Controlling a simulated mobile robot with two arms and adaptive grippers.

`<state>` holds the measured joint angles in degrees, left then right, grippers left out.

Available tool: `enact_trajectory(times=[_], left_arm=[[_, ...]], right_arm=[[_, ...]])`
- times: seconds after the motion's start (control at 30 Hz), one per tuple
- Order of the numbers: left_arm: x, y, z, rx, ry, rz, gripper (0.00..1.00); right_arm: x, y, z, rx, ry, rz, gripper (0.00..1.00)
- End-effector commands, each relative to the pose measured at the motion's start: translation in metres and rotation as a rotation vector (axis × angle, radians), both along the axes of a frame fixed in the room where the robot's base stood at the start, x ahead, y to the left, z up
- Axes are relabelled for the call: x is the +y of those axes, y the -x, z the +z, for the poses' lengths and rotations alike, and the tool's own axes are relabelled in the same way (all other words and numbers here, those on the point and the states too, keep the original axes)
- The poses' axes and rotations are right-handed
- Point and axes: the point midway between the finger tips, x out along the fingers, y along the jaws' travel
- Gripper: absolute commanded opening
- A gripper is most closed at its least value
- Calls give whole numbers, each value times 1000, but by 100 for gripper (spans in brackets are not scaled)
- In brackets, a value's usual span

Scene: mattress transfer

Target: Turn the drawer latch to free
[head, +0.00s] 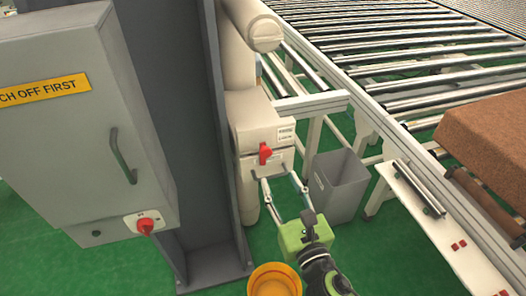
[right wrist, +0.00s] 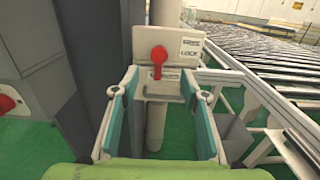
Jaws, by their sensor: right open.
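The red drawer latch (head: 265,153) sits on the front of a pale box (head: 258,122) fixed beside a grey column. In the right wrist view the latch (right wrist: 158,62) has its handle hanging downward, with a white label reading LOCK on its right. My right gripper (head: 274,178) is open, its two fingers pointing at the box front below the latch. In the right wrist view the open fingers (right wrist: 158,85) stand on either side of the latch, apart from it, with nothing between them. My left gripper is not in view.
A grey cabinet (head: 80,130) with a yellow sign and red rotary switch (head: 145,226) stands left of the column (head: 180,110). A grey bin (head: 338,185) and roller conveyor (head: 400,60) are right. A brown block (head: 490,135) lies on the conveyor. An orange container (head: 274,280) is below.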

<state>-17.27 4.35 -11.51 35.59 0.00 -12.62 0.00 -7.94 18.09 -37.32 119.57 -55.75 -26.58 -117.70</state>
Motion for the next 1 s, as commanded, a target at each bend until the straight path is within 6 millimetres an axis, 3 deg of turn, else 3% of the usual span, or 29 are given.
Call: enact_trajectory(times=[0.2, 0.5, 0.7, 1.0], left_arm=[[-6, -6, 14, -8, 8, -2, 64], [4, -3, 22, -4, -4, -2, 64], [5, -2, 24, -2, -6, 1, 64], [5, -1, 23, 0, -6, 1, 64]], right_arm=[[14, -45, 4, 0, -4, -2, 41], [31, -97, 1, 4, -5, -2, 41], [37, -112, 0, 4, -5, 1, 41], [37, -114, 0, 4, -5, 0, 41]])
